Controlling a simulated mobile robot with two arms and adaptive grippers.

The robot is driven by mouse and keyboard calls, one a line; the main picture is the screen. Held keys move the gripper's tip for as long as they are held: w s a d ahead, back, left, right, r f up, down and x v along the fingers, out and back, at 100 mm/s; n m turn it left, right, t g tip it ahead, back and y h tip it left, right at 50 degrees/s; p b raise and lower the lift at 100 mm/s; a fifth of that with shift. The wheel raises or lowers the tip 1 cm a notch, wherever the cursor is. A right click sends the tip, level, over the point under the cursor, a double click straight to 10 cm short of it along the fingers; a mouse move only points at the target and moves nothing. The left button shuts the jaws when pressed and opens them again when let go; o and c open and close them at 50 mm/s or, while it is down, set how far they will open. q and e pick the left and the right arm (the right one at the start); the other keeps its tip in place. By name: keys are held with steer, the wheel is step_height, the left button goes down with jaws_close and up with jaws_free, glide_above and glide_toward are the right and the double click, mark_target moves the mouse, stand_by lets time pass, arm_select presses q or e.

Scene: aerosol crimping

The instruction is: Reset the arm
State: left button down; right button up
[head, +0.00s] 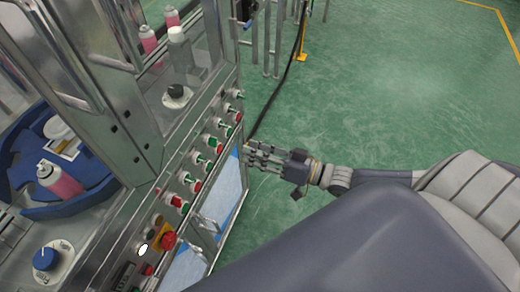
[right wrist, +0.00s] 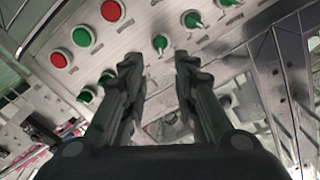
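My right gripper (head: 254,158) is at the middle of the head view, close to the lower right side of the machine's control panel (head: 190,160). In the right wrist view its two fingers (right wrist: 158,64) stand apart with nothing between them. Green and red buttons and green knobs of the panel lie beyond the fingertips. I cannot tell whether the fingers touch the panel. My left gripper is in neither view.
A red emergency button (head: 167,240) sits on a yellow plate low on the panel. A pink can (head: 60,180) stands in a blue rotary holder (head: 75,205) at left. The green floor (head: 400,90) to the right is mostly clear; a yellow-footed post (head: 302,35) stands at the back.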

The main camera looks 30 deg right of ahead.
steer(key=shift+s+d, duration=0.45)
steer(key=shift+s, duration=0.15)
steer(key=d+f+g+h, duration=0.1)
steer(key=d+f+h, duration=0.2)
steer(key=f, duration=0.6)
steer(key=d+f+h, duration=0.3)
steer(key=d+f, duration=0.1)
steer(key=f, duration=0.4)
steer(key=s+d+f+g+h, duration=0.15)
steer(key=s+f, duration=0.25)
steer(key=f, duration=0.4)
steer(key=s+d+f+g+h, duration=0.1)
steer(key=s+f+g+h, duration=0.2)
steer(key=f, duration=0.6)
steer(key=s+a+f+g, duration=0.2)
steer(key=s+f, duration=0.3)
steer(key=s, duration=0.4)
steer(key=s+a+f+g, duration=0.3)
steer(key=s+f, duration=0.1)
steer(key=s, duration=0.5)
steer(key=s+a+f+n+g, duration=0.1)
steer(key=s+a+f+g, duration=0.1)
steer(key=s+f, duration=0.3)
steer(key=s+a, duration=0.1)
steer(key=s, duration=0.3)
steer(key=shift+a+f+g, duration=0.25)
steer(key=shift+f+g, duration=0.05)
steer(key=shift+g, duration=0.05)
steer(key=shift+h, duration=0.25)
